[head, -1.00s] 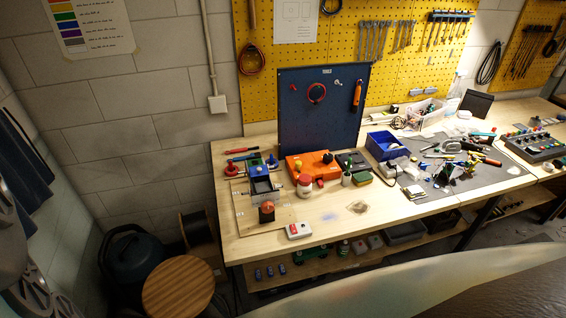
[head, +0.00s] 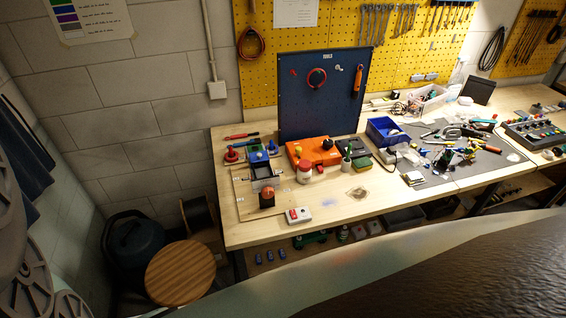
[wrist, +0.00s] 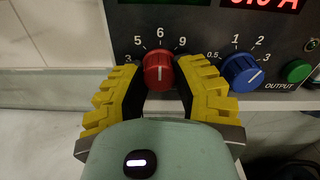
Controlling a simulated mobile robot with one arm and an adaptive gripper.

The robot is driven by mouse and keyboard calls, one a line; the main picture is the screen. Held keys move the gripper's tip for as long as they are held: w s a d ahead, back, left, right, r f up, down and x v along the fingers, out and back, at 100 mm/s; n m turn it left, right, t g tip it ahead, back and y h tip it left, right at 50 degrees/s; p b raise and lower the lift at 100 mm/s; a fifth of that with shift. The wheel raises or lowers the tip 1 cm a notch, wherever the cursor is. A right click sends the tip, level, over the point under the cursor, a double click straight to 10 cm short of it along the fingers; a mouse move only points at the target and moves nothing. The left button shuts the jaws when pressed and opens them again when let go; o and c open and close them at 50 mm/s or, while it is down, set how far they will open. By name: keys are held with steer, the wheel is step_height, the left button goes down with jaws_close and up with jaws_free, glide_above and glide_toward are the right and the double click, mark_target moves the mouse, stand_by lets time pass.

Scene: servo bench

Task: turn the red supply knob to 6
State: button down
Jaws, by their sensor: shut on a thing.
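The red supply knob (wrist: 158,72) is on a dark panel, with 3, 5, 6 and 9 printed around it. Its white pointer line is upright, at or very near the 6. My gripper (wrist: 157,84) has yellow ribbed fingers, one on each side of the knob, shut on it. The lower part of the knob is close to the pale green gripper body. The head view does not clearly show the gripper or this knob.
A blue knob (wrist: 241,71) sits just right of my right finger, its pointer toward the upper right. A green OUTPUT button (wrist: 297,71) is farther right. A red display (wrist: 262,5) is cut off above. The head view shows a cluttered workbench (head: 330,225) and a wooden stool (head: 180,270).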

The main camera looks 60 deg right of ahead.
steer(key=shift+f, duration=0.15)
steer(key=c, duration=0.6)
jaws_free()
steer(key=shift+r, duration=0.25)
step_height(320, 180, up, 10)
steer(key=shift+f, duration=0.15)
steer(key=shift+w, duration=0.1)
stand_by(0.7)
